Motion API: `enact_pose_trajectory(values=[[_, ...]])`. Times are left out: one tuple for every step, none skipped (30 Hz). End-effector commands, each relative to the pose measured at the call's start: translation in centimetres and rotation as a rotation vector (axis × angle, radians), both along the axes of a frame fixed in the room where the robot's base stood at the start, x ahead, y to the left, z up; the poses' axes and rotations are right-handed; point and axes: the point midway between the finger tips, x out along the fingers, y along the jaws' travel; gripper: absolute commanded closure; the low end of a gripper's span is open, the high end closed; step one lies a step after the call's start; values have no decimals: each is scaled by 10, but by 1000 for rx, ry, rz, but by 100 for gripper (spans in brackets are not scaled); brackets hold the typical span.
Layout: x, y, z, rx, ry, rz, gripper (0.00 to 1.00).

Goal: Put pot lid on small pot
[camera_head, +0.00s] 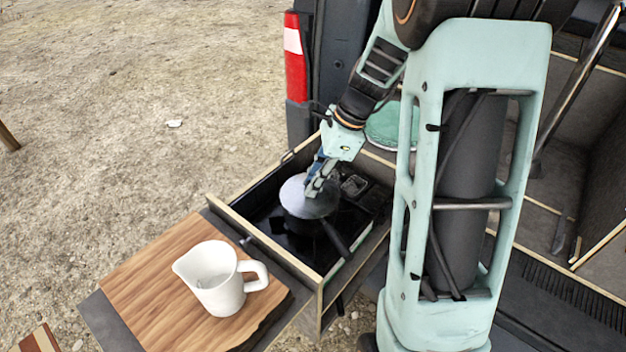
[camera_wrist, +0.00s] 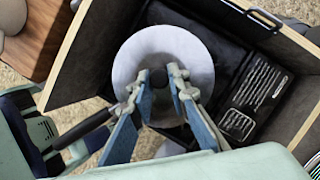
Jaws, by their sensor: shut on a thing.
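The pot lid (camera_head: 296,198) is a pale grey disc, and it also shows in the wrist view (camera_wrist: 145,50) with a dark round knob at its middle. My gripper (camera_head: 314,187) is above the lid, and in the wrist view my gripper (camera_wrist: 158,84) has its fingers closed on the knob. The small pot (camera_head: 304,224) is dark and lies largely hidden under the lid. Its dark handle (camera_head: 335,238) sticks out toward the lower right in the head view. The lid lies over the pot's top; whether it rests on the rim I cannot tell.
The pot is inside an open drawer (camera_head: 240,221) with wooden edges. A white pitcher (camera_head: 218,290) stands on a wooden board (camera_head: 152,273) in front of the drawer. The van's tail light (camera_head: 295,57) is behind.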

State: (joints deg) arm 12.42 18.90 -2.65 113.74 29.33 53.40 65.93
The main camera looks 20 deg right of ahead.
Motion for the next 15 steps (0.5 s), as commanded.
enact_pose_trajectory(values=[[0, 0, 0, 0, 0, 0, 100], [0, 0, 0, 0, 0, 0, 100], [0, 0, 0, 0, 0, 0, 100], [0, 0, 0, 0, 0, 0, 100], [0, 0, 0, 0, 0, 0, 100], [0, 0, 0, 0, 0, 0, 100], [0, 0, 0, 0, 0, 0, 81], [0, 0, 0, 0, 0, 0, 78], [0, 0, 0, 0, 0, 0, 73], [0, 0, 0, 0, 0, 0, 70], [0, 0, 0, 0, 0, 0, 67], [0, 0, 0, 0, 0, 0, 64], [0, 0, 0, 0, 0, 0, 64], [0, 0, 0, 0, 0, 0, 64], [0, 0, 0, 0, 0, 0, 64]])
